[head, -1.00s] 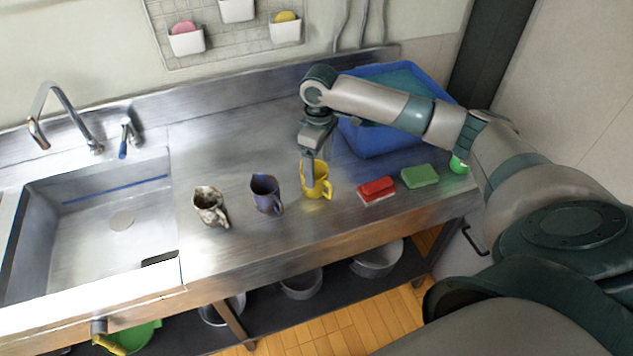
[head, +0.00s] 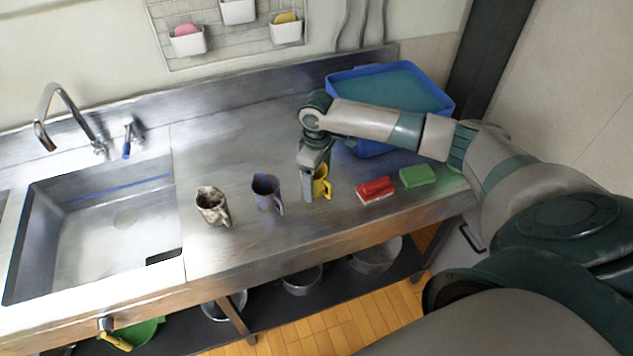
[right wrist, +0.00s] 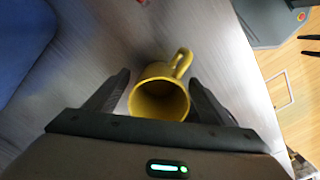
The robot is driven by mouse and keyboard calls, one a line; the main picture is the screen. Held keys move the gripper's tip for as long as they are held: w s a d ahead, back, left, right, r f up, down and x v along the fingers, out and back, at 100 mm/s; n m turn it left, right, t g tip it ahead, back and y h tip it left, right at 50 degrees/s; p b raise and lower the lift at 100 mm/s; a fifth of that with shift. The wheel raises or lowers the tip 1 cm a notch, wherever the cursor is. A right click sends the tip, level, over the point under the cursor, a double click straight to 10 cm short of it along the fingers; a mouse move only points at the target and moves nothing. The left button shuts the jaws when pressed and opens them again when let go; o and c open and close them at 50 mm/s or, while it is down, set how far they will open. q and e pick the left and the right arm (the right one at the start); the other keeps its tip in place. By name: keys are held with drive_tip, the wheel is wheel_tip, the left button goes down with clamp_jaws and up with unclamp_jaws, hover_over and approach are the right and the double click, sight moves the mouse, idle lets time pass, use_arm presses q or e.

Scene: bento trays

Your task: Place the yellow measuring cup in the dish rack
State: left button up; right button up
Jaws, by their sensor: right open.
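The yellow measuring cup (head: 321,184) stands upright on the steel counter, its handle toward the right in the head view. My right gripper (head: 310,195) is lowered over it and hides much of it. In the right wrist view the yellow cup (right wrist: 160,98) lies between the two open fingers of my right gripper (right wrist: 155,100), with its mouth toward the camera and its handle beyond. Whether the fingers touch it I cannot tell. I see no clear dish rack; a blue bin (head: 447,101) stands at the back right. My left gripper is not in view.
A marbled mug (head: 212,206) and a purple mug (head: 266,192) stand left of the yellow cup. A red sponge (head: 376,190) and a green sponge (head: 417,176) lie to its right. The sink (head: 60,260) is at the left. The counter behind the mugs is clear.

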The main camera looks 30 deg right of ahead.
drive_tip(key=shift+c, duration=0.6)
drive_tip(key=c, duration=1)
drive_tip(key=shift+r, duration=0.2)
drive_tip(key=shift+r+b, duration=0.25)
drive_tip(key=shift+b, duration=0.05)
wheel_tip(320, 180, up, 3)
drive_tip(key=shift+r+b, duration=0.15)
drive_tip(key=shift+b, duration=0.7)
drive_tip(key=s+d+r+b, duration=0.3)
drive_tip(key=s+d+r, duration=0.4)
drive_tip(key=s+d, duration=0.1)
drive_tip(key=shift+s+d, duration=0.15)
